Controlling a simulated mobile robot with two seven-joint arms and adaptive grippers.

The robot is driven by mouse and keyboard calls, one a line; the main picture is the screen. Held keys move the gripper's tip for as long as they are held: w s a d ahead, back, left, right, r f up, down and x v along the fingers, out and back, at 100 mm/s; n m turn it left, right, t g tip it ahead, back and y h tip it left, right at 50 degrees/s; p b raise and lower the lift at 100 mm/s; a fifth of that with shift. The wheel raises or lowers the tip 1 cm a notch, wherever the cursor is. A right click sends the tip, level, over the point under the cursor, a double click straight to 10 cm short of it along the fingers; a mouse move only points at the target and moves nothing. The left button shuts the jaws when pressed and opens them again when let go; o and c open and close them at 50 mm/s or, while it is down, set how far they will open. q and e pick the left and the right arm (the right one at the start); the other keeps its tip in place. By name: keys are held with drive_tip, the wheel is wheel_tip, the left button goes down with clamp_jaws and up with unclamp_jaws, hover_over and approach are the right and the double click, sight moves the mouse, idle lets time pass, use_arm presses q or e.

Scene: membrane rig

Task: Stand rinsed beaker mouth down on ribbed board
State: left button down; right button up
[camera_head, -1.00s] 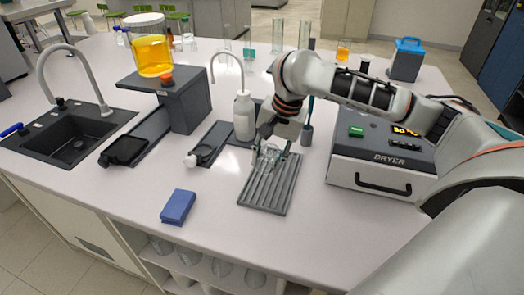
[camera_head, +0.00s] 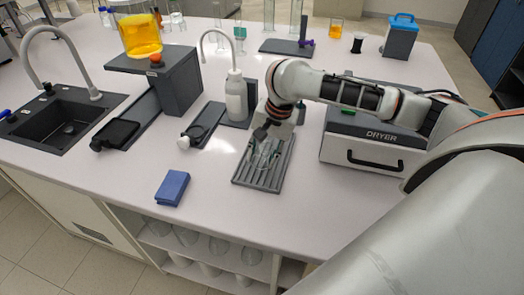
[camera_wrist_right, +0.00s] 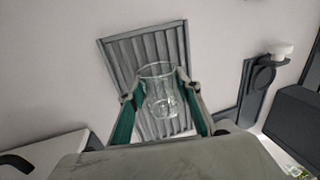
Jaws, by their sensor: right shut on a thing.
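The clear glass beaker (camera_wrist_right: 160,88) is between the fingers of my right gripper (camera_wrist_right: 162,105) in the right wrist view. My right gripper is shut on it. In the head view the beaker (camera_head: 264,156) and the right gripper (camera_head: 265,150) are over the grey ribbed board (camera_head: 258,182). The ribbed board also shows behind the beaker in the right wrist view (camera_wrist_right: 118,55). I cannot tell whether the beaker touches the ribs, nor clearly which end its mouth is. My left gripper is not in view.
The dryer (camera_head: 372,150) stands right of the board. A white wash bottle (camera_head: 236,98) stands behind it to the left. A blue sponge-like block (camera_head: 172,188) lies front left. A sink (camera_head: 62,125) is far left. The counter in front of the board is clear.

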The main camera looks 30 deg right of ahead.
drive_tip(key=shift+f, duration=0.45)
idle(0.8)
drive_tip(key=o, duration=1.3)
drive_tip(key=shift+c, duration=0.2)
drive_tip(key=v, duration=1.2)
